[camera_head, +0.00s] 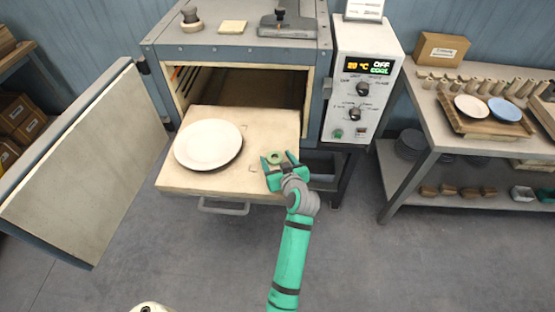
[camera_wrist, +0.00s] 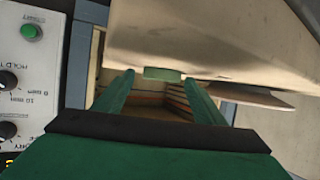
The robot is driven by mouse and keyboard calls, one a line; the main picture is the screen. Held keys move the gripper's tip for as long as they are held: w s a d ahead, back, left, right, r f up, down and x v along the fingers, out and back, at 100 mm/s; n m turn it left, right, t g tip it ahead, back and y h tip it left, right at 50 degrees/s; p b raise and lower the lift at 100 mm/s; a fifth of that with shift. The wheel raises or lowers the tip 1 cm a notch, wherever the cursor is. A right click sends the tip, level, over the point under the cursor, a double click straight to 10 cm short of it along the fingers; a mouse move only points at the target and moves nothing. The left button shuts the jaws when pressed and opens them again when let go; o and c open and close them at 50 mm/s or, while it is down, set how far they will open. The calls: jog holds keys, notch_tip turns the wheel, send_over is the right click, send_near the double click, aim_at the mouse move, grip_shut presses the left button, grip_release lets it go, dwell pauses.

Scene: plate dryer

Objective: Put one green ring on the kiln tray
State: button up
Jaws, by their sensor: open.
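The kiln tray (camera_head: 180,184) is pulled out of the open kiln, a pale flat slab with a handle at its front. A small green ring (camera_head: 274,157) is at the tray's right part, and it also shows in the wrist view (camera_wrist: 164,73), where it appears to lie flat against the tray surface (camera_wrist: 220,40). My gripper (camera_head: 279,156) is open, low over the tray's right side. In the wrist view the ring sits between or just beyond the two green fingertips (camera_wrist: 159,75), with a gap on each side.
A white plate (camera_head: 208,144) lies on the tray's left part. The kiln door (camera_head: 88,165) stands open at left. The control panel (camera_head: 363,92) is right of the opening. A side table (camera_head: 470,135) at right holds plates and several small posts.

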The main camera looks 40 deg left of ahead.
jog(key=v, duration=1.2)
jog(key=shift+s, duration=0.15)
